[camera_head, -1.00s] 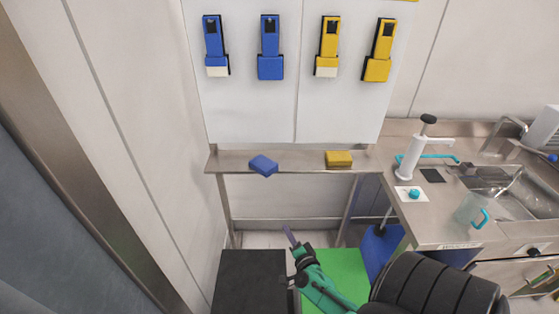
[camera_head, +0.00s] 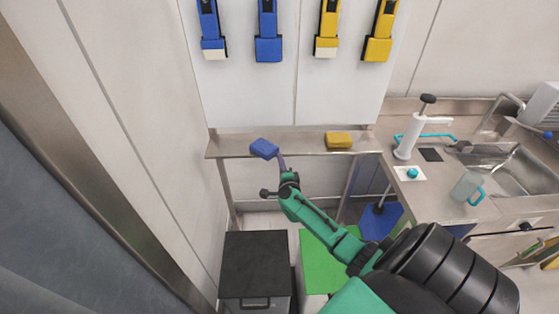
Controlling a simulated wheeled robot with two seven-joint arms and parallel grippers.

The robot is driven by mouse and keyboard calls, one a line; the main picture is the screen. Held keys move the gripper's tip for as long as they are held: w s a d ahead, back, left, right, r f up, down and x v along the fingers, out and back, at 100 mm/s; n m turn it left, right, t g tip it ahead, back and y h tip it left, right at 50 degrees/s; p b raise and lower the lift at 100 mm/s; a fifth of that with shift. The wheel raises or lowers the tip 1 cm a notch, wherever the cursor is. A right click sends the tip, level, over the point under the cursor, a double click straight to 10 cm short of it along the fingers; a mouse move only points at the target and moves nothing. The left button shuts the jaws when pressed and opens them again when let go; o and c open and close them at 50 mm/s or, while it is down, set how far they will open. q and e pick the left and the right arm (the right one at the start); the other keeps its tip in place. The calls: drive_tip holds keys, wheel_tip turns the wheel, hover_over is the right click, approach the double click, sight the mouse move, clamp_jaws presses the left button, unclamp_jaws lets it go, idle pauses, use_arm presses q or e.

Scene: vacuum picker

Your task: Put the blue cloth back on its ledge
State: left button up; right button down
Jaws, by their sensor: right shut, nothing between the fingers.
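The blue cloth (camera_head: 264,149), a small folded block, lies askew at the front of the steel ledge (camera_head: 305,144), with its near corner at or over the front edge. My right gripper (camera_head: 281,163) is shut and empty. Its fingertips are just right of and below the cloth's right end; I cannot tell whether they touch it. A yellow cloth (camera_head: 339,140) sits squarely further right on the same ledge. My left gripper is not in view.
Blue and yellow tools (camera_head: 268,38) hang on the white panel above the ledge. A black-topped bin (camera_head: 254,262) and a green-topped one (camera_head: 325,265) stand below. A sink counter (camera_head: 440,205) with a white pump (camera_head: 410,135) and a jug (camera_head: 467,186) is at right.

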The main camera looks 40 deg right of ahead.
sight(264, 158)
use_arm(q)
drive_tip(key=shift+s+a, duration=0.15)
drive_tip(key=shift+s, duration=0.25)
use_arm(e)
drive_tip(key=shift+w+a, duration=0.15)
drive_tip(key=shift+w, duration=0.05)
drive_tip(key=w+b, duration=0.1)
drive_tip(key=w, duration=0.1)
drive_tip(key=w+a+b, duration=0.1)
drive_tip(key=w, duration=0.2)
drive_tip(key=w+a+b, duration=0.1)
drive_tip(key=w, duration=0.1)
drive_tip(key=shift+w+f, duration=0.1)
drive_tip(key=shift+w, duration=0.1)
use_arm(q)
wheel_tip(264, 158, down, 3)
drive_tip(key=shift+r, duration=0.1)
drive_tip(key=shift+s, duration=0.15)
use_arm(e)
drive_tip(key=shift+s, duration=0.2)
drive_tip(key=shift+s, duration=0.1)
